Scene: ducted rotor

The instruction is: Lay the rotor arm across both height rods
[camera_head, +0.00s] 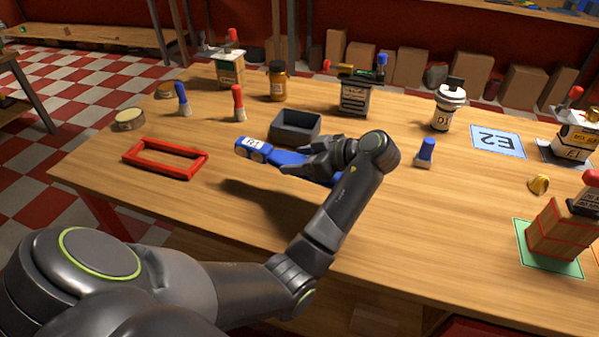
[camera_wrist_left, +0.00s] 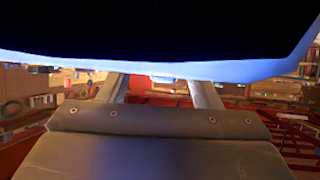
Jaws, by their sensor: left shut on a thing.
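My left gripper (camera_head: 300,160) is shut on a blue piece with a white "R1" label (camera_head: 252,143), which looks like the rotor arm. It holds the piece above the table, a dark shadow below, near the grey open box. In the left wrist view the dark, blue-edged piece (camera_wrist_left: 160,45) fills the top and hides most of the scene. No thing is clearly marked as a height rod. Short upright pieces stand on the table: one blue-topped (camera_head: 182,98) and one red-topped (camera_head: 238,103) at left, and one blue (camera_head: 426,152) to the right of my wrist.
A grey box (camera_head: 296,141) stands just behind the held piece. A red frame (camera_head: 129,158) lies at left. A dark labelled stand (camera_head: 354,99), an amber jar (camera_head: 277,85) and a white canister (camera_head: 441,120) stand behind. A blue "E2" mat (camera_head: 510,150) lies right. The front middle is clear.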

